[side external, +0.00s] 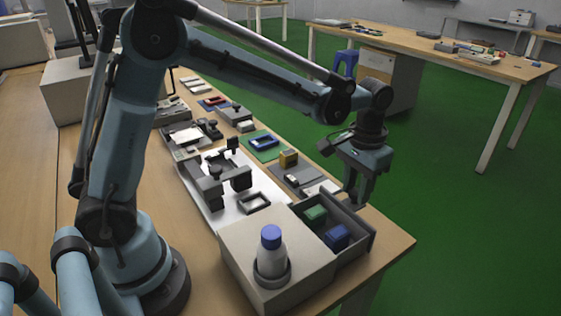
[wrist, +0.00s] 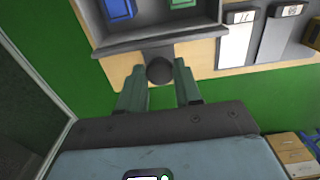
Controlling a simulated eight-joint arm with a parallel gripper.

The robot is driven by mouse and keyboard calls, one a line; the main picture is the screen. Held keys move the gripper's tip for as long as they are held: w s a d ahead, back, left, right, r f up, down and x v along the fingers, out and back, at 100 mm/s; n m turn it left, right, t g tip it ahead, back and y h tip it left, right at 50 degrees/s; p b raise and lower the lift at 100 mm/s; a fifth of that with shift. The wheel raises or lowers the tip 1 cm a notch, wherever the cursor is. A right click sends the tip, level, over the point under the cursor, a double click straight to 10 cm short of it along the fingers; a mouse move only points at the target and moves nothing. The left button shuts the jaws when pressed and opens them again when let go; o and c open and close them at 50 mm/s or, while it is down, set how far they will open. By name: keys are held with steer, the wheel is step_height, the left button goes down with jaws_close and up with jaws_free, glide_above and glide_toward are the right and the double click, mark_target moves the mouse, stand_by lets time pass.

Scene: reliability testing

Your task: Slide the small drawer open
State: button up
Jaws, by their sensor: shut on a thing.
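The small drawer (side external: 353,217) stands pulled out from a light grey box (side external: 243,254) at the front end of the workbench. A green block (side external: 315,212) and a blue block (side external: 337,236) lie inside it. In the wrist view, the drawer's front wall (wrist: 130,44) carries a round dark knob (wrist: 159,70). My gripper (wrist: 160,75) has one finger on each side of the knob and is shut on it. In the side view, my gripper (side external: 356,203) reaches down at the drawer's outer front, and the knob is hidden there.
A white bottle with a blue cap (side external: 271,250) stands in a ring on the box. A grey fixture on a white board (side external: 225,185) and several small parts trays lie behind along the bench. Open green floor (side external: 465,200) is to the right.

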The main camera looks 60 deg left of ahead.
steer(key=shift+w, duration=0.6)
steer(key=o, duration=0.6)
steer(key=shift+c, duration=0.2)
steer(key=shift+r, duration=0.15)
steer(key=shift+r, duration=2.35)
